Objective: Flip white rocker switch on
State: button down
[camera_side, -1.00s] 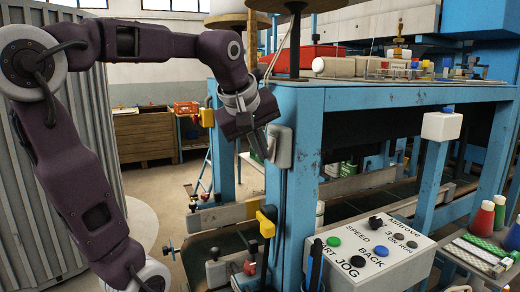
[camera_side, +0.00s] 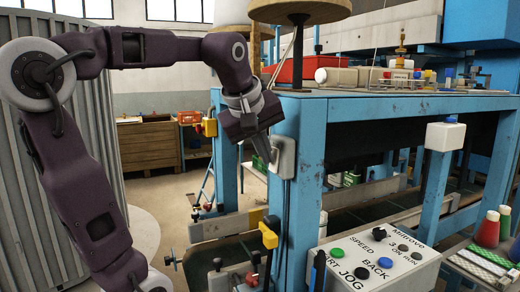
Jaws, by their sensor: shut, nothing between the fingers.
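A pale grey-white switch box (camera_side: 285,157) is mounted on the blue corner post of the bench frame, with a dark cable running down from it. The rocker itself is hard to make out, and I cannot tell which way it is tilted. My gripper (camera_side: 267,158) is shut and empty, pointing down and to the right, with its fingertips at the left side of the box. I cannot tell whether the tips touch it.
A white control panel (camera_side: 375,262) with coloured buttons is low in front. A yellow-topped clamp (camera_side: 268,235) stands beside the post. The blue bench top (camera_side: 400,103) carries a red bin (camera_side: 291,68) and bottles. Open floor lies left of the post.

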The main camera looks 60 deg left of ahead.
jog(key=s+d+r, duration=0.3)
jog(key=s+r, duration=0.5)
jog(key=shift+s+d+r, duration=0.25)
jog(key=shift+d, duration=0.05)
jog(key=a+h, duration=0.2)
jog(key=w+a+n+g+h, duration=0.1)
jog(key=a+h, duration=0.1)
jog(key=shift+w+a+g, duration=0.1)
jog(key=shift+a+g, duration=0.2)
jog(key=shift+f, duration=0.1)
